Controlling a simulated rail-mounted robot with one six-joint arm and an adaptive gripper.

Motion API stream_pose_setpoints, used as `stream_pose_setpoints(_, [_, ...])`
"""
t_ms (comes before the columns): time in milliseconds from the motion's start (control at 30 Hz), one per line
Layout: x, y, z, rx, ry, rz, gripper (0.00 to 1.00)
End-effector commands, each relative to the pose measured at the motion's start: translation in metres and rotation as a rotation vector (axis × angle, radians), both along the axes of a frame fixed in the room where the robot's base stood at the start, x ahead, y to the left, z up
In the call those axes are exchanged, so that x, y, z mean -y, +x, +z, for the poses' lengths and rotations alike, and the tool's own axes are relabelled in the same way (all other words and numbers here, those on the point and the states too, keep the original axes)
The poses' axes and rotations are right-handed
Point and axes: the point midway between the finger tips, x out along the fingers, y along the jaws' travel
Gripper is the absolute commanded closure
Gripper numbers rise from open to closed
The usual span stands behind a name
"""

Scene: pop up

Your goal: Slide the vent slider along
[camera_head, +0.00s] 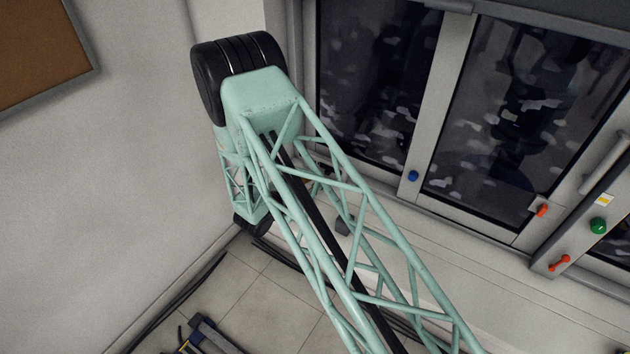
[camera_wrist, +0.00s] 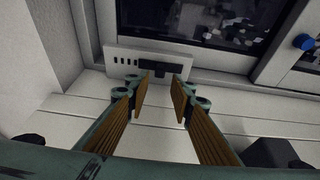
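The vent (camera_wrist: 122,61) is a pale plate with a row of dark slots, low on the window frame in the wrist view. A dark slider (camera_wrist: 158,66) sits on its right part. My gripper (camera_wrist: 160,90) is open, with its two brown-padded fingers pointing at the vent. The slider shows in the gap beyond the fingertips. I cannot tell whether either finger touches it. In the head view my arm covers this area, and neither the vent nor the fingertips can be made out.
A blue knob (camera_head: 413,175) is on the window frame right of my arm; it also shows in the wrist view (camera_wrist: 303,42). An orange handle (camera_head: 542,210), a green knob (camera_head: 598,226) and a red handle (camera_head: 558,263) are farther right. A wall corner stands at left.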

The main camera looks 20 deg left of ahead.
Motion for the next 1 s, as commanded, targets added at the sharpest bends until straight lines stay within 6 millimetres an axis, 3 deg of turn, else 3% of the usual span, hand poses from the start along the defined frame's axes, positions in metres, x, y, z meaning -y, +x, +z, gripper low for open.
stream_pose_setpoints(467, [0.001, 0.006, -0.002, 0.000, 0.001, -0.001, 0.78])
stream_pose_setpoints(1000, [0.009, 0.045, -0.016, 0.001, 0.000, -0.001, 0.78])
